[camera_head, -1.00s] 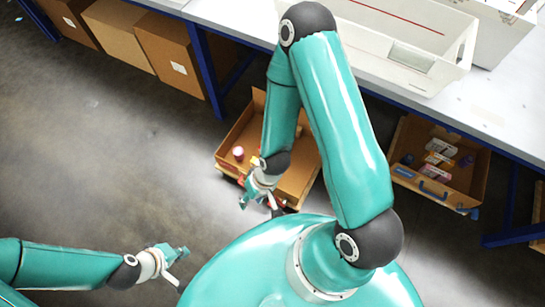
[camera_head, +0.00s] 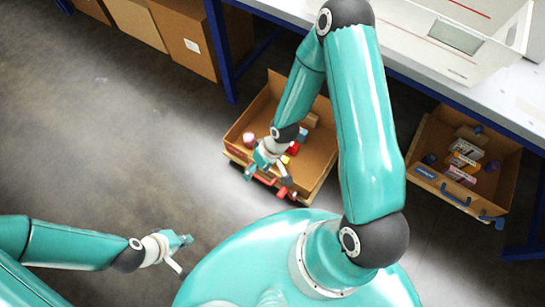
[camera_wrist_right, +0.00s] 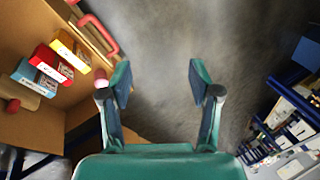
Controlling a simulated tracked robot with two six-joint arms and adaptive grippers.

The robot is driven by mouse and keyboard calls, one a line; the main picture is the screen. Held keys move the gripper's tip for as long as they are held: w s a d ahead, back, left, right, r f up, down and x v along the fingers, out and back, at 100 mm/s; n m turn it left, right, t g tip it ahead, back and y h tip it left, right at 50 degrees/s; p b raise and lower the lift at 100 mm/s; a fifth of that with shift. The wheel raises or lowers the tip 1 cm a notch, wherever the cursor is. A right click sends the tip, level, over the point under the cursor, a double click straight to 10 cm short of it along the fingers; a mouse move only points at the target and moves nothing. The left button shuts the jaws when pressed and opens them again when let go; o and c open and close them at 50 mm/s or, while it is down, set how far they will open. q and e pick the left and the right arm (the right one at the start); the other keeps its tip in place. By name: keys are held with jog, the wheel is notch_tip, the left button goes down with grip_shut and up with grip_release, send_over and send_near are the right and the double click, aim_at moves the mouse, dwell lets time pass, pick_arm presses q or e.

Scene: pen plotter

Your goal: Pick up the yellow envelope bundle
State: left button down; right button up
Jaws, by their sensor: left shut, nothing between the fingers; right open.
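In the right wrist view, a yellow bundle (camera_wrist_right: 71,50) with a pale printed face lies in the cardboard box at the left, beside a red bundle (camera_wrist_right: 52,65). In the head view a small yellow patch (camera_head: 285,159) shows in the box, partly hidden by my right gripper (camera_head: 268,182). That gripper is over the box's front edge. In its wrist view the right gripper (camera_wrist_right: 160,88) is open, with only floor between its fingers; the yellow bundle lies outside them, to the left. My left gripper (camera_head: 184,255) is shut and empty over the floor.
The open cardboard box (camera_head: 317,172) also holds a pink round thing (camera_head: 249,139) and has a red handle (camera_wrist_right: 97,35). Another open box (camera_head: 431,137) stands at the right. Floor at the left is clear.

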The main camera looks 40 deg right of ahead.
jog(key=w+d+f+n+h+b, duration=0.2)
jog(key=w+d+f+b, duration=0.4)
jog(key=d+f+b, duration=0.4)
jog(key=w+d+f+n+h+b, duration=0.2)
jog(key=w+d+f+b, duration=0.45)
jog(key=f+b, duration=0.4)
notch_tip(320, 180, down, 12)
jog(key=shift+w+d+r+b, duration=0.15)
jog(key=shift+r+b, duration=0.1)
jog(key=shift+b, duration=0.8)
jog(key=shift+w+f+b, duration=0.2)
jog(key=shift+f+b, duration=0.2)
jog(key=shift+f, duration=0.6)
jog(key=shift+w+f+b, duration=0.2)
jog(key=shift+f+b, duration=0.2)
jog(key=shift+f, duration=0.55)
jog(key=shift+w+f+b, duration=0.2)
jog(key=shift+f+b, duration=0.2)
jog(key=shift+f, duration=0.6)
pick_arm(q)
notch_tip(320, 180, down, 28)
pick_arm(e)
jog(key=shift+r, duration=0.1)
grip_shut()
